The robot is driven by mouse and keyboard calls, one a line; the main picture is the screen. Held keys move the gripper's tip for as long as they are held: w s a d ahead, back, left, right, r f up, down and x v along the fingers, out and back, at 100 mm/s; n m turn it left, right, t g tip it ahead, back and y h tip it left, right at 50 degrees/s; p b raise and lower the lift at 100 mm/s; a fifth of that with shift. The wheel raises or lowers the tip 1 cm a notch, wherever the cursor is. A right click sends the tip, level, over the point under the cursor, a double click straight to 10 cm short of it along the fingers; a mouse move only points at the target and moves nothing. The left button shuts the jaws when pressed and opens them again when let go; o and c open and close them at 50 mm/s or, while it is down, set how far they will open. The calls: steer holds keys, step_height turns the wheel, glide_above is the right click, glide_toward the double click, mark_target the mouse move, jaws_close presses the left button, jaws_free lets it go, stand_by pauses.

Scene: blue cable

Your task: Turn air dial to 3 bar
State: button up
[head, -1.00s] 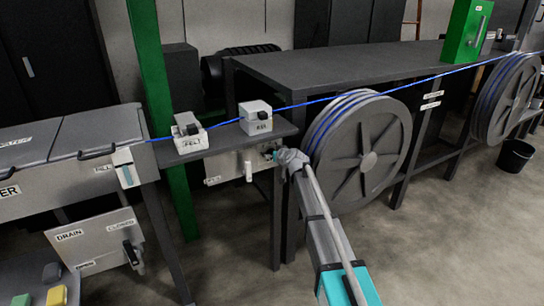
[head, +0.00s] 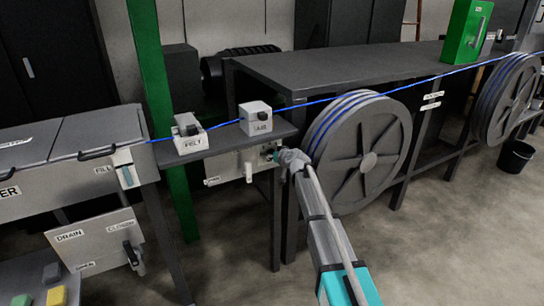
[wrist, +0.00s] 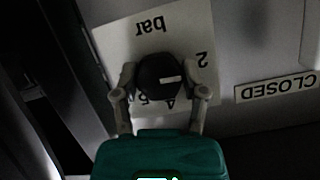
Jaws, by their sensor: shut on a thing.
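The air dial (wrist: 158,76) is a round black knob with a short white mark, on a white scale plate (wrist: 112,40) that reads "bar" upside down in the wrist view. The 2 shows at its right and the 4 below it; another figure beside the 4 is partly hidden. The white mark lies right of the knob's middle; the 3 cannot be made out. My gripper (wrist: 160,72) is shut on the dial, a finger on each side. In the head view my gripper (head: 279,156) is at the grey panel's right end, and covers the dial.
A "CLOSED" label (wrist: 277,87) is right of the scale plate. In the head view a white valve handle (head: 248,172) is left of my gripper. A large cable reel (head: 366,150) stands close on the right, with blue cable (head: 425,79) running above.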

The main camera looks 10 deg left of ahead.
steer(key=m+g+y+b, duration=0.1)
steer(key=m+y, duration=0.1)
steer(key=m, duration=0.1)
steer(key=shift+m+g+y+b, duration=0.4)
steer(key=shift+m+y, duration=0.4)
steer(key=shift+m, duration=0.5)
steer(key=o, duration=1.1)
steer(key=shift+o, duration=0.2)
steer(key=shift+d, duration=0.1)
